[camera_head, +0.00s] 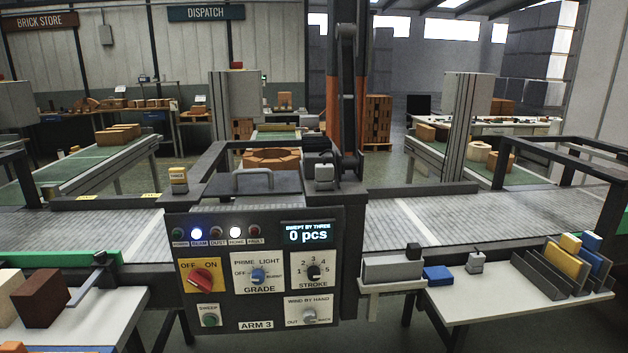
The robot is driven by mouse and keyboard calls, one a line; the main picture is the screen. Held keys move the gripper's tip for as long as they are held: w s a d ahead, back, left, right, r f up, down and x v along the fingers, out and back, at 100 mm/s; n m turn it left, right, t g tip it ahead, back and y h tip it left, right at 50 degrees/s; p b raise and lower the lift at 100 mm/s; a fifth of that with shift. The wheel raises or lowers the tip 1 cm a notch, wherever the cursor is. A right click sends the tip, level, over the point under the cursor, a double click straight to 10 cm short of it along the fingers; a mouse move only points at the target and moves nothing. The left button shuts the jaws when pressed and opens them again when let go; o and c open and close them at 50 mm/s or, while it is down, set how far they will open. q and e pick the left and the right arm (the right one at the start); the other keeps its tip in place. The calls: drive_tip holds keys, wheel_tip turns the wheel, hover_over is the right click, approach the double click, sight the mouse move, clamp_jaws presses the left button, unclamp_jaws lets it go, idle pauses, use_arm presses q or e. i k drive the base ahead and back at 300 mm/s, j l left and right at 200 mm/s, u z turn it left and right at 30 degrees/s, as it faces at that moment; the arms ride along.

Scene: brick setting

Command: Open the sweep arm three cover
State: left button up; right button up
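The arm three control panel (265,270) stands in the middle and carries an "ARM 3" label (256,325). Just behind its top edge lies a dark grey flat cover (230,188) with a raised grey bar handle (253,177). The cover looks flat and closed, though its far edge and hinge are hard to make out. The panel has a red OFF/ON knob (202,280), a blue grade knob, a black stroke knob, a hand-wind knob and a green sweep button (209,320). The display (307,235) reads 0 pcs. Neither of my grippers is in view.
A grey conveyor (420,228) runs across behind the panel. A tall dark column (347,90) rises behind the cover's right side. Small blocks stand left (178,178) and right (324,172) of the cover. Side tables with blocks flank the panel.

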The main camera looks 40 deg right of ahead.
sight(257, 182)
drive_tip(key=z, duration=0.8)
